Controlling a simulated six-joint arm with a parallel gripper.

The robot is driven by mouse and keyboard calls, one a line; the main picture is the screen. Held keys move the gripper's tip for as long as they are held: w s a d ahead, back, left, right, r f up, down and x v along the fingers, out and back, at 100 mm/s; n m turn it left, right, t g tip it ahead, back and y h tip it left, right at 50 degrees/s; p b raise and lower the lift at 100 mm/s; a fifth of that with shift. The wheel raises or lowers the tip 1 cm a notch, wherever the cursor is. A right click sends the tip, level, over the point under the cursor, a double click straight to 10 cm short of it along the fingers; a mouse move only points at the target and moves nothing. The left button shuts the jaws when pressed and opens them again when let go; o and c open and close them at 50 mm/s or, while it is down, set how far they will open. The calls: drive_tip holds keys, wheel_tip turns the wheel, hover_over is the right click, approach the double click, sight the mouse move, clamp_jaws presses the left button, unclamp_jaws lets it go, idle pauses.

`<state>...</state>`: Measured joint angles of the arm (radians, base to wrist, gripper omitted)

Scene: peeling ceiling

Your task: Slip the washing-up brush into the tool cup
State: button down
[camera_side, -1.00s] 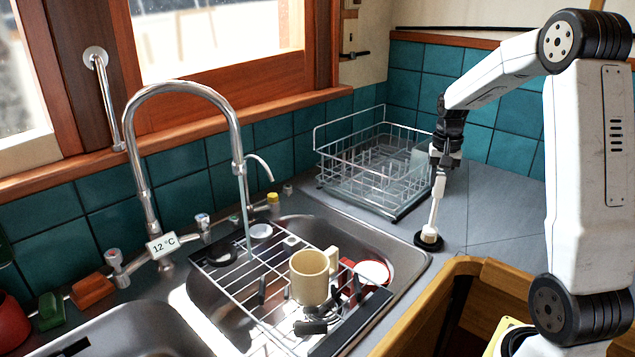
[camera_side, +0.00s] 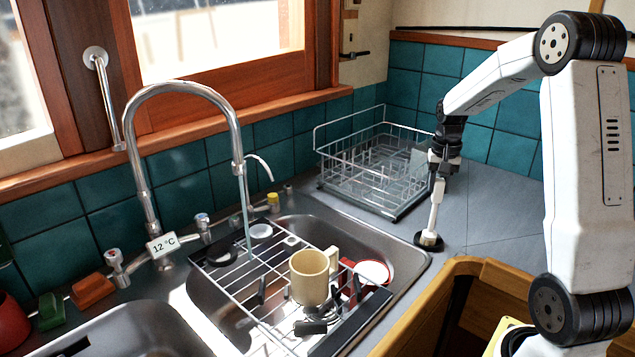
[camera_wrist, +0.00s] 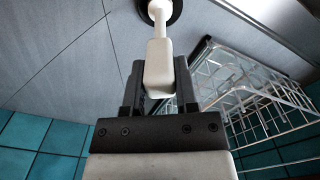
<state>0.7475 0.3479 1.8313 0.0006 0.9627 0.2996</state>
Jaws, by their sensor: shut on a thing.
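The washing-up brush (camera_side: 435,207) has a white handle and a round black head. It stands nearly upright, head down, on the grey counter right of the sink; its head appears to touch the counter. My gripper (camera_side: 440,172) is above it, shut on the upper handle. In the wrist view, the white handle (camera_wrist: 160,54) sits between the two dark fingers of my gripper (camera_wrist: 158,82), with the head beyond. A greyish, see-through box (camera_side: 420,162) at the right end of the dish rack looks like the tool cup; its inside is hidden.
The wire dish rack (camera_side: 372,199) stands behind and left of my gripper. The sink (camera_side: 402,262) holds a wire grid with a cream mug (camera_side: 309,279). The tall tap (camera_side: 232,125) rises at left. Counter (camera_side: 500,215) to the right is clear.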

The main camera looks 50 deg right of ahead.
drive_tip(key=shift+f, duration=0.1)
drive_tip(key=shift+c, duration=1.5)
unclamp_jaws()
drive_tip(key=shift+r, duration=3.95)
drive_tip(key=shift+r, duration=0.1)
drive_tip(key=shift+r, duration=1.9)
